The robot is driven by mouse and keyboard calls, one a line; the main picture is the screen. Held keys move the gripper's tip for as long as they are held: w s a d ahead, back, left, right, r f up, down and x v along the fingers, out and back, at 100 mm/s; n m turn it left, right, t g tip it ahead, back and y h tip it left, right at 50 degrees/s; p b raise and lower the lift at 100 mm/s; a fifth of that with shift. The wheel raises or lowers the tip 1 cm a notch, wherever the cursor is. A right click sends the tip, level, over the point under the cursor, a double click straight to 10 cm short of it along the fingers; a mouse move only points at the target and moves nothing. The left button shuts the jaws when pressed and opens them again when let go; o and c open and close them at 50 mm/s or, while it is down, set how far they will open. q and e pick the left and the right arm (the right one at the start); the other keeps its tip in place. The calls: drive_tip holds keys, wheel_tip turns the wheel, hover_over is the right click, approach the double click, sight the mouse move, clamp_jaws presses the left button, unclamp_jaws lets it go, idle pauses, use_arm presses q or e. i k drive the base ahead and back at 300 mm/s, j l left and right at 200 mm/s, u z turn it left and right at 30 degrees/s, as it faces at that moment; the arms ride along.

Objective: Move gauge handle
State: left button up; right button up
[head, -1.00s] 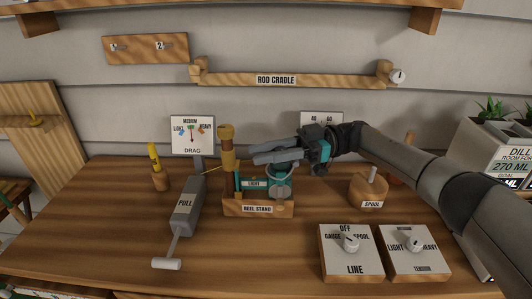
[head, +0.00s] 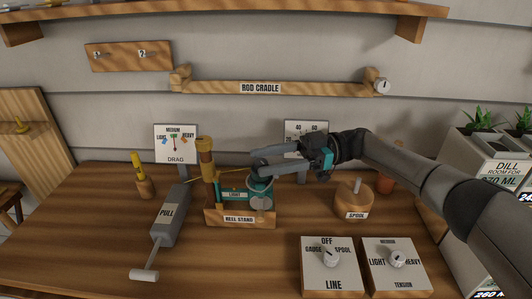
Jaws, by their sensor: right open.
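The pull gauge, a grey box marked PULL (head: 169,216), lies on the wooden bench with a rod ending in a white cross handle (head: 145,275) toward the front edge. A thin line runs from near its far end toward the reel. The drag dial (head: 176,145) stands behind it, its pointer near MEDIUM. The reel stand (head: 240,217) holds a teal reel and an upright wooden rod butt (head: 207,160). My right gripper (head: 258,163) is open above the reel, its fingers pointing left; it partly hides the reel. My left gripper is not in view.
Line (head: 329,283) and tension (head: 404,285) switch boxes stand at front right. The spool (head: 352,203) stands behind them. A yellow marker (head: 138,166) is in a wooden holder at left. The rod cradle (head: 300,88) is on the wall. The bench between gauge and line box is clear.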

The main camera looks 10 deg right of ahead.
sight(145, 275)
drive_tip(key=l, duration=0.35)
drive_tip(key=k+j, duration=0.55)
drive_tip(key=j, duration=0.15)
drive_tip(key=k+j, duration=0.55)
drive_tip(key=j, duration=0.15)
